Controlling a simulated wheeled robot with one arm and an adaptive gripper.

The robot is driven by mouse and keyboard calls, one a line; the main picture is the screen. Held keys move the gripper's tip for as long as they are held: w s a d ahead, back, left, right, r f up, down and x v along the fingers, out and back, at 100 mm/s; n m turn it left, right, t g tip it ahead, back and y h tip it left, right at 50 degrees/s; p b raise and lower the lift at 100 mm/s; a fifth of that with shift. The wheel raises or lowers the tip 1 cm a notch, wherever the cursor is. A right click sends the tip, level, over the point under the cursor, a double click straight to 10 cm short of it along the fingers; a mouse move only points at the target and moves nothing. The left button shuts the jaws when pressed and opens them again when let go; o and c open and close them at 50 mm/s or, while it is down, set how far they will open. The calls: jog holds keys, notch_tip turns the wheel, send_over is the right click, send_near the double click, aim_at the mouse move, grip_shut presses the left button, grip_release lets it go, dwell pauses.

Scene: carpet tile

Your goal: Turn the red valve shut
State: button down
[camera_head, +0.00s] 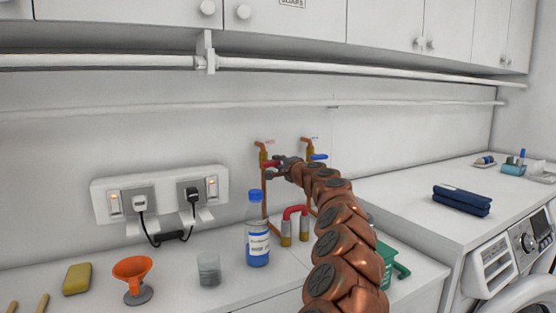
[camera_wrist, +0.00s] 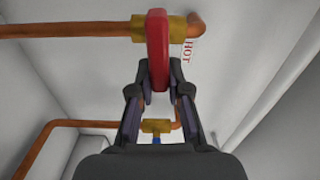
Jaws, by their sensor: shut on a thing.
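The red valve handle (camera_wrist: 157,48) sits on a brass valve body (camera_wrist: 182,25) on a copper pipe, beside a label reading HOT. My gripper (camera_wrist: 158,97) is shut on the red handle, with one dark finger on each side of its lower end. In the head view the red handle (camera_head: 271,164) shows at the left copper pipe, with my gripper (camera_head: 279,169) reaching it from the right. My copper-coloured arm covers part of the counter and wall behind it.
A blue valve handle (camera_head: 318,156) is on the pipe to the right. An orange funnel (camera_head: 133,270) and yellow sponge (camera_head: 77,278) are at left. A green container (camera_head: 388,262) is partly behind my arm.

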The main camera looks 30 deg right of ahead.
jog(key=shift+f+m, duration=0.15)
jog(key=shift+m, duration=0.35)
jog(key=c, duration=1.1)
grip_release()
jog(key=shift+s, duration=0.15)
jog(key=shift+s+a, duration=0.15)
jog(key=shift+s, duration=1.8)
jog(key=shift+s+a, duration=0.15)
jog(key=shift+s, duration=1.85)
jog(key=shift+s+a, duration=0.15)
jog(key=shift+s, duration=1.8)
jog(key=shift+a, duration=0.1)
